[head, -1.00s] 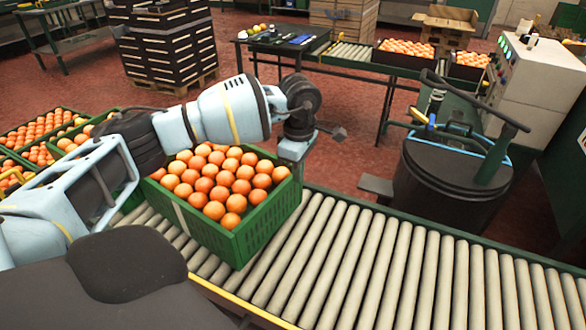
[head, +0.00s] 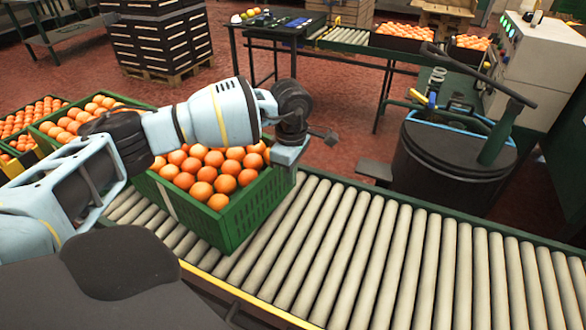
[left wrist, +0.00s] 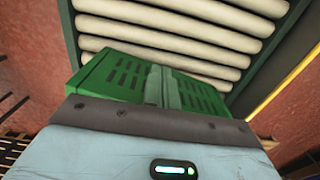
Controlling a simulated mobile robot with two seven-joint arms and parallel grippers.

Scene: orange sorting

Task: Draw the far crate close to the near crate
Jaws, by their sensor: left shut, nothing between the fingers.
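A green crate (head: 232,216) full of oranges stands on the roller conveyor, partly covered by my left arm. Another green orange-filled crate (head: 36,136) shows beyond it at the left, also partly behind the arm. I cannot tell for sure which pair the task means. My left gripper (head: 290,158) points down at the right end of the conveyor crate, close against its corner. In the left wrist view the shut fingers (left wrist: 163,86) lie in front of the green crate wall (left wrist: 118,78), with nothing between them; contact is unclear. My right gripper is not in view.
The conveyor rollers (head: 375,250) to the right of the crate are bare. A dark drum (head: 447,170) stands beyond the conveyor at the right. More orange crates sit at far left, and a stack of dark crates (head: 160,40) stands at the back.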

